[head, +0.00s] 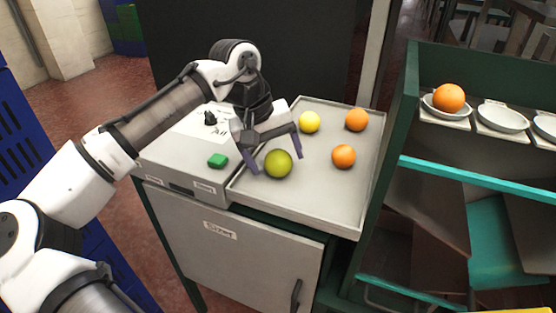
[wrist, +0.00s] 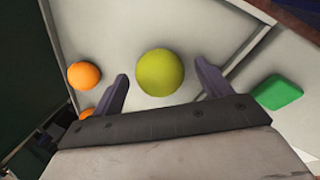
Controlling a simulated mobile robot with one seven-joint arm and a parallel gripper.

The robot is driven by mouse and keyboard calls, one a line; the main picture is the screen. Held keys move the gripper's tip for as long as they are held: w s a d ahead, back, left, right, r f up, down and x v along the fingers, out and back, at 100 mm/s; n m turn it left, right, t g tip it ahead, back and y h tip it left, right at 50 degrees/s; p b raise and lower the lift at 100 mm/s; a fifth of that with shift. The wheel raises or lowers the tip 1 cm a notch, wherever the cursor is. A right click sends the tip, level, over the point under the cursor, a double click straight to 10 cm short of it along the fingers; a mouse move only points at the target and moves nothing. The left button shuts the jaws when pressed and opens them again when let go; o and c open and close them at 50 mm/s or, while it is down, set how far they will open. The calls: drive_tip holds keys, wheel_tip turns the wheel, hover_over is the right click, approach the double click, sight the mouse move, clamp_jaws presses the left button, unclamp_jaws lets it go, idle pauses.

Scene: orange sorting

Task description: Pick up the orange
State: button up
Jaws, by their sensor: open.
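Two oranges lie on the grey tray (head: 315,200), one at the back right (head: 356,120) and one nearer the middle right (head: 343,156). Another orange (head: 449,98) sits in a white bowl on the green shelf at the right. My gripper (head: 277,165) is open over the left part of the tray. A yellow-green fruit (head: 278,164) lies at its fingertips, and in the wrist view this fruit (wrist: 160,72) shows between and beyond the two fingers.
A yellow fruit (head: 310,122) lies at the back of the tray. A green block (head: 217,160) sits on the cabinet top left of the tray. White bowls (head: 503,117) stand on the green shelf (head: 408,90), whose side rises right of the tray. The tray's front is clear.

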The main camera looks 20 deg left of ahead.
drive_tip(key=shift+f, duration=0.15)
drive_tip(key=c, duration=1.1)
